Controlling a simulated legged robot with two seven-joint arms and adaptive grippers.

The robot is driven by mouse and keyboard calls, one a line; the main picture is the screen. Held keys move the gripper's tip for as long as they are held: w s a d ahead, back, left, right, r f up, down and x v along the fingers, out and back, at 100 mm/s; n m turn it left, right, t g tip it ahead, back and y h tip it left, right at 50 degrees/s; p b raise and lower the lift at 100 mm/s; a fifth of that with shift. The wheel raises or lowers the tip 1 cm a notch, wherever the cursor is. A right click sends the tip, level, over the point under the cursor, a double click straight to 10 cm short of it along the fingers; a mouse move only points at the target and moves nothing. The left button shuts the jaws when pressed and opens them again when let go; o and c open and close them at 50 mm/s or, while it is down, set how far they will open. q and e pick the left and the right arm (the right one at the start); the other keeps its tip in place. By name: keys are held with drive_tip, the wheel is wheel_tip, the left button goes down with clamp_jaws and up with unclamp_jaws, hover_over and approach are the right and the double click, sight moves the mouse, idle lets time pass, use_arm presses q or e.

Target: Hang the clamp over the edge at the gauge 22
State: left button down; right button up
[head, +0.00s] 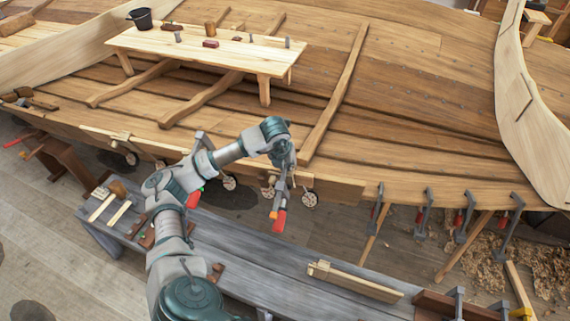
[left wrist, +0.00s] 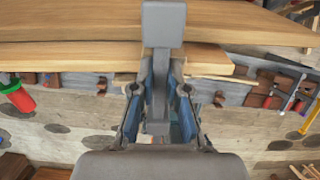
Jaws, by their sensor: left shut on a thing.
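My left gripper (head: 284,164) is over the outer edge of the wooden hull (head: 345,185), shut on a grey bar clamp (head: 282,194). The clamp's red and orange handle end hangs down in front of the edge, between two round gauges. In the left wrist view, the blue fingers (left wrist: 164,95) close on the clamp's grey bar (left wrist: 163,28), whose block-like end lies over the planking. Round gauges hang along the edge, one to the right of the clamp (head: 310,199) and one just left of it (head: 268,192). Their numbers are too small to read. My right gripper is out of view.
Several clamps (head: 423,214) hang on the edge at the right. Another red-handled clamp (head: 195,197) shows left of my gripper. A grey bench (head: 250,245) with tools and wood pieces stands below the edge.

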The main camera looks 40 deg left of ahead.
use_arm(q)
drive_tip(key=shift+w+d, duration=0.15)
drive_tip(key=shift+d, duration=0.2)
drive_tip(key=shift+s+a+f, duration=0.1)
drive_tip(key=shift+s+f, duration=0.05)
drive_tip(key=shift+s, duration=0.1)
idle(0.3)
drive_tip(key=c, duration=1.1)
unclamp_jaws()
drive_tip(key=v, duration=1.1)
drive_tip(key=shift+s+r, duration=0.15)
drive_tip(key=shift+r, duration=0.25)
